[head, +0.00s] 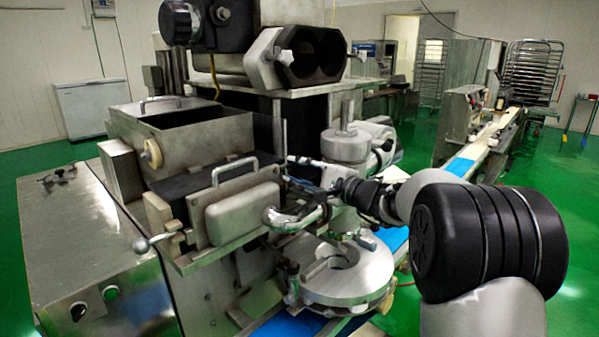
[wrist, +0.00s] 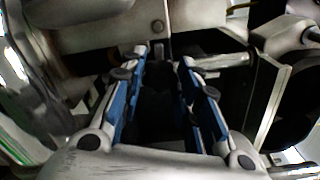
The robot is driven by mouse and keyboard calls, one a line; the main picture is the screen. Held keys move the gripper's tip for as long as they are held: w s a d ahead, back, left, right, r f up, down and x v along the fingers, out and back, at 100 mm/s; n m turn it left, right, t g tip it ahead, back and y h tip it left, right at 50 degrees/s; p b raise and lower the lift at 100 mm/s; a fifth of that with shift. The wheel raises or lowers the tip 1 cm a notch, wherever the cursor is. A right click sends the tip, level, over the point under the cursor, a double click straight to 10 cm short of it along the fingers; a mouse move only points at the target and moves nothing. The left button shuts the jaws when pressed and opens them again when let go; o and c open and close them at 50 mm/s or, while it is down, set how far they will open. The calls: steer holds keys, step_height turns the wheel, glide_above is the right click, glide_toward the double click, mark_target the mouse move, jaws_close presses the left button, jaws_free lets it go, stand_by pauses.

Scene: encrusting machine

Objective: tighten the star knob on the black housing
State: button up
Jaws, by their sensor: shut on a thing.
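A black housing (head: 188,24) with a metal star knob (head: 221,14) on its face sits at the top of the machine in the head view. A second light star knob (head: 284,58) shows beside a black eight-sided twin-bore part (head: 312,54). My gripper (head: 298,168) reaches left into the machine, well below both. In the wrist view my gripper (wrist: 163,60) has its blue-padded fingers apart around a dark shape (wrist: 160,82). They are shut on this dark thing; I cannot tell whether it is a star knob. Its outline is lost in shadow.
A steel hopper (head: 180,128) and a handled cover (head: 240,205) stand left of my gripper. A steel cylinder (head: 345,145) stands close to it, and a round slotted plate (head: 348,285) lies below. A conveyor (head: 478,145) runs at the back right, with open green floor beside it.

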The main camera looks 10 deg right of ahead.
steer(key=o, duration=1.1)
steer(key=shift+c, duration=0.2)
steer(key=v, duration=1.2)
